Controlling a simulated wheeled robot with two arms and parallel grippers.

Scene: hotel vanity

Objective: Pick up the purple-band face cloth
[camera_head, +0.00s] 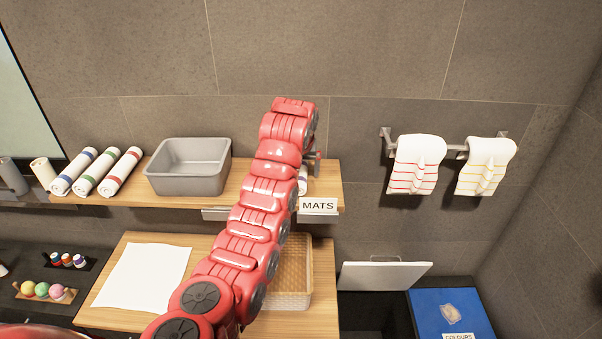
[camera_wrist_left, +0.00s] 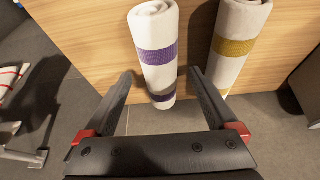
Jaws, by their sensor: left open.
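The purple-band face cloth (camera_wrist_left: 155,30) is a white roll with two purple bands, lying on the wooden shelf in the left wrist view. Its near end sticks out past the shelf edge, between the fingers of my open left gripper (camera_wrist_left: 160,78). The fingers stand apart on either side of it, with no clear grip. In the head view my left gripper (camera_head: 313,163) is at the right end of the shelf, mostly behind my red arm. A small white piece of a roll (camera_head: 302,181) shows beside it. My right gripper is not in view.
A yellow-band roll (camera_wrist_left: 240,40) lies close to the right of the purple one in the wrist view. A grey bin (camera_head: 188,167) and several banded rolls (camera_head: 98,171) occupy the shelf's left. A MATS sign (camera_head: 318,205) is on the shelf front; a wicker basket (camera_head: 294,270) stands below.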

